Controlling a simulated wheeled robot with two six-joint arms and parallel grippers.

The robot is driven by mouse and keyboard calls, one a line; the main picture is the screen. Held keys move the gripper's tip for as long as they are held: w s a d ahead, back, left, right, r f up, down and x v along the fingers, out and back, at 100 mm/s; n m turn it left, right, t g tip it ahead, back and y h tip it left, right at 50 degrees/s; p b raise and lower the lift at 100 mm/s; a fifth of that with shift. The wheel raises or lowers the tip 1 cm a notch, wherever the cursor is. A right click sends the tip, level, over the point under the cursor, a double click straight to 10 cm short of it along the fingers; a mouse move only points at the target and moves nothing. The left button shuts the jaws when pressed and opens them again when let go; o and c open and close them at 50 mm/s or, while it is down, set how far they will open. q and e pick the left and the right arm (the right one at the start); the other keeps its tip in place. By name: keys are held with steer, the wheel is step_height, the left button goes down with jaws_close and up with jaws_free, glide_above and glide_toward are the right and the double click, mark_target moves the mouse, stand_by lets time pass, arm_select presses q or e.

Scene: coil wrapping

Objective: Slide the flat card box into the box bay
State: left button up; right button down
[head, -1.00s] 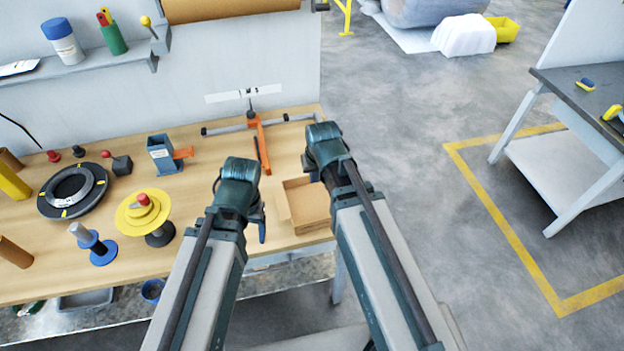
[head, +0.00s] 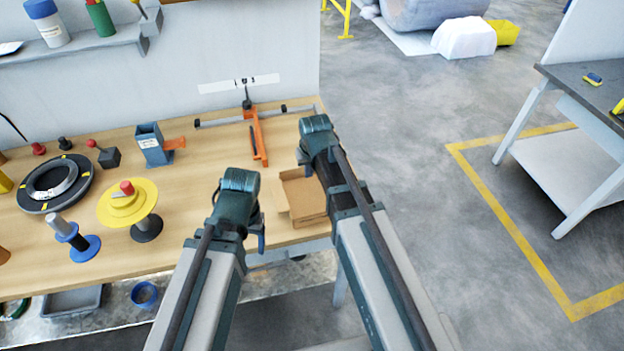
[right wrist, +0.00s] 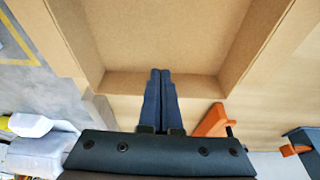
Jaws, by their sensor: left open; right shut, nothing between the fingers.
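The flat card box (head: 288,219), brown and open-topped, lies on the front right part of the wooden bench, partly hidden behind my right arm. In the right wrist view the box (right wrist: 170,40) fills the upper middle. My right gripper (right wrist: 160,75) is shut and empty there, its fingertips over the near wall and floor of the box; I cannot tell whether they touch. In the head view its fingers are mostly hidden. My left gripper (head: 262,238) is open, just left of the box near the bench's front edge. I cannot make out the box bay.
An orange clamp tool (head: 258,138) with a grey bar stands behind the box. Left of it are a blue-grey dispenser (head: 152,146), a yellow spool (head: 128,203) and a black coil (head: 54,184). Open floor lies right of the bench.

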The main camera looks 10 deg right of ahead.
steer(key=shift+w, duration=0.2)
steer(key=w, duration=2.3)
steer(key=shift+w+a, duration=0.2)
steer(key=shift+a, duration=0.05)
steer(key=shift+s, duration=0.55)
steer(key=s, duration=0.3)
steer(key=shift+s+d+r, duration=0.1)
steer(key=shift+s+r, duration=0.05)
steer(key=shift+s, duration=0.15)
steer(key=p+v, duration=0.9)
steer(key=shift+w+r+p, duration=0.2)
steer(key=shift+r+p, duration=0.1)
steer(key=shift+r, duration=0.1)
steer(key=shift+s, duration=0.1)
